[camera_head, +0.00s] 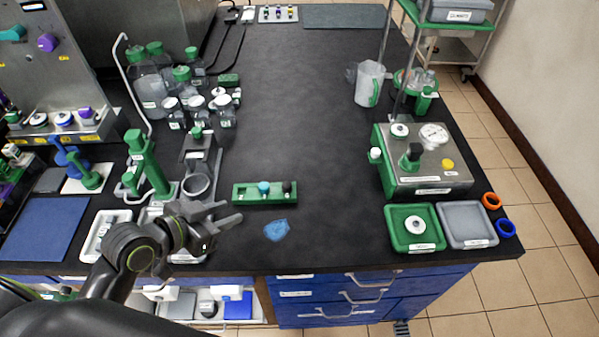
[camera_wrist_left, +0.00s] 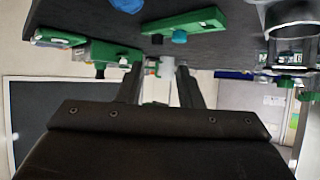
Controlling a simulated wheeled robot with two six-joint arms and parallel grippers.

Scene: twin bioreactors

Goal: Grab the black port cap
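The black port cap (camera_head: 287,187) sits at the right end of a small green rack (camera_head: 250,195) on the dark bench. A blue cap (camera_head: 264,187) sits beside it in the middle of the rack. In the left wrist view, the dark cap (camera_wrist_left: 157,39) shows left of the blue cap (camera_wrist_left: 180,36), beyond my fingertips. My left gripper (camera_head: 231,212) is open and empty, near the rack's left end, with its fingers pointing right and clear of the cap. It also shows in the left wrist view (camera_wrist_left: 158,68). My right gripper is not in view.
A blue cloth-like patch (camera_head: 277,230) lies in front of the rack. A green stand (camera_head: 146,160) and a metal ring holder (camera_head: 197,184) stand at the left. A green-and-steel device (camera_head: 424,160) and a green tray (camera_head: 395,238) are at the right. The bench behind the rack is clear.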

